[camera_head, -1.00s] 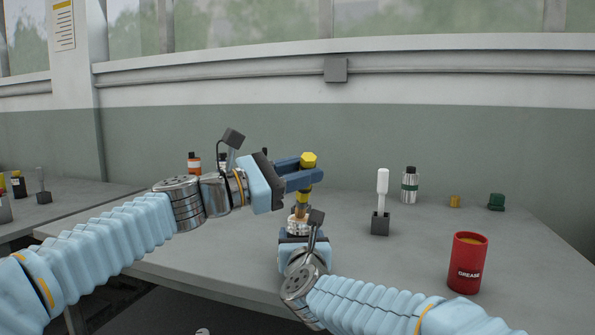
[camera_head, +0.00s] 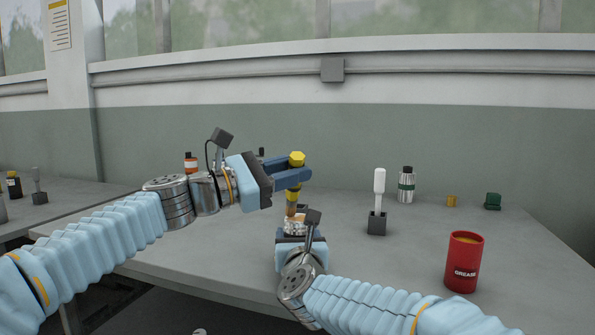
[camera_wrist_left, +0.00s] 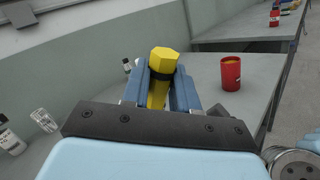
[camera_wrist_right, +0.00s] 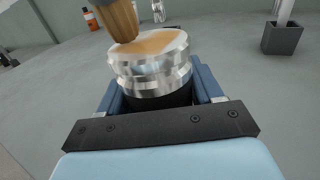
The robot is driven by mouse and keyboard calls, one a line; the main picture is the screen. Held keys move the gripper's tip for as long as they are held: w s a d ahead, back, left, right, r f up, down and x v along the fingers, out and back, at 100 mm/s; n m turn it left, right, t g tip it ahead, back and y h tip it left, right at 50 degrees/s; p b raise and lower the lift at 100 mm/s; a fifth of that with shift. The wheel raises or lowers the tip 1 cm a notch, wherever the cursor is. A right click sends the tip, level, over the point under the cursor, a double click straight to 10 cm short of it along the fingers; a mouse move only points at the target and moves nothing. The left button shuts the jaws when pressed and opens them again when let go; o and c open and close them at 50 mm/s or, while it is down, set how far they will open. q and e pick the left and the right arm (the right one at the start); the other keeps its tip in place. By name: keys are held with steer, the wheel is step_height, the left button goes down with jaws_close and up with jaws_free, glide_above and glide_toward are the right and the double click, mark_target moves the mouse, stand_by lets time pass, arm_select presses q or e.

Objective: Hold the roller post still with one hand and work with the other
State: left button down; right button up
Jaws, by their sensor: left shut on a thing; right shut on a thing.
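The roller post (camera_wrist_right: 150,72) is a short ribbed silver cylinder with an amber patch on its top. My right gripper (camera_head: 297,234) is shut around its lower part, and the post stands upright between the fingers. My left gripper (camera_head: 300,177) is shut on a yellow hexagonal-headed tool (camera_head: 297,159), which also shows in the left wrist view (camera_wrist_left: 161,68). The tool's brown lower end (camera_wrist_right: 118,18) points down over the top of the roller post. I cannot tell whether it touches the patch. The post is small in the head view (camera_head: 294,226).
A red grease can (camera_head: 464,262) stands at the right front. A white-handled tool (camera_head: 379,181) stands in a dark block (camera_head: 377,223). A silver-green bottle (camera_head: 406,186), a small yellow piece (camera_head: 451,201) and a green piece (camera_head: 493,202) stand behind. An orange bottle (camera_head: 190,163) is beyond my left arm.

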arm_select(q)
steer(key=shift+w+d, duration=0.4)
steer(key=shift+w, duration=0.35)
steer(key=shift+s+d+f, duration=0.1)
steer(key=shift+s+d, duration=0.45)
steer(key=shift+s, duration=0.25)
stand_by(2.9)
steer(key=shift+r, duration=3.6)
